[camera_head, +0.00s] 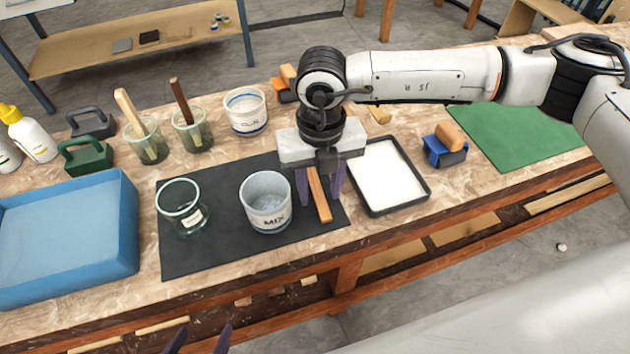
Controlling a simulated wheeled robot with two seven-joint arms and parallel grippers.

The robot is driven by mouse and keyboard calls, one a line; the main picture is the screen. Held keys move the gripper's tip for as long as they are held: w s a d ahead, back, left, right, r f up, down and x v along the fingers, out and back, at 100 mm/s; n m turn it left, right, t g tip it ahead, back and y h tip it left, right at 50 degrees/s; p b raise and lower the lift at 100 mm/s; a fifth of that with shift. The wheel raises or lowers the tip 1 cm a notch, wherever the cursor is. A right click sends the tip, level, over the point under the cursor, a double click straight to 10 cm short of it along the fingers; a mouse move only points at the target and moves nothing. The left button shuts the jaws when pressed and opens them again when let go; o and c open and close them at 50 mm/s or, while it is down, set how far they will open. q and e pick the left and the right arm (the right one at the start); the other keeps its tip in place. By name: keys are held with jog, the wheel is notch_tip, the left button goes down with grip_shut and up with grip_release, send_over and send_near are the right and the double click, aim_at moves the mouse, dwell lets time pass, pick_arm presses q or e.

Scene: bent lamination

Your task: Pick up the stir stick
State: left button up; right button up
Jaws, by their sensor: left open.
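The stir stick (321,203), a flat orange-brown wooden strip, appears to lie on the dark mat (200,258), between the cup marked MIX (267,212) and the white-filled tray (424,184). Its far end is hidden under my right gripper. My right gripper (320,202) points down over the stick, with its purple fingers apart on either side of it. Gaps show between the stick and the fingers, so it is open. My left gripper (200,344) is at the bottom edge, with only its two spread purple fingertips in view, open and empty.
A glass jar (182,221) stands on the mat's left part. A blue bin (125,225) is at the left. Two cups with wooden-handled tools (147,148) (192,138) and a white tub (246,124) stand behind. A green mat (520,135) is at the right.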

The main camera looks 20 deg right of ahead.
grip_shut()
jog(key=shift+r, duration=0.1)
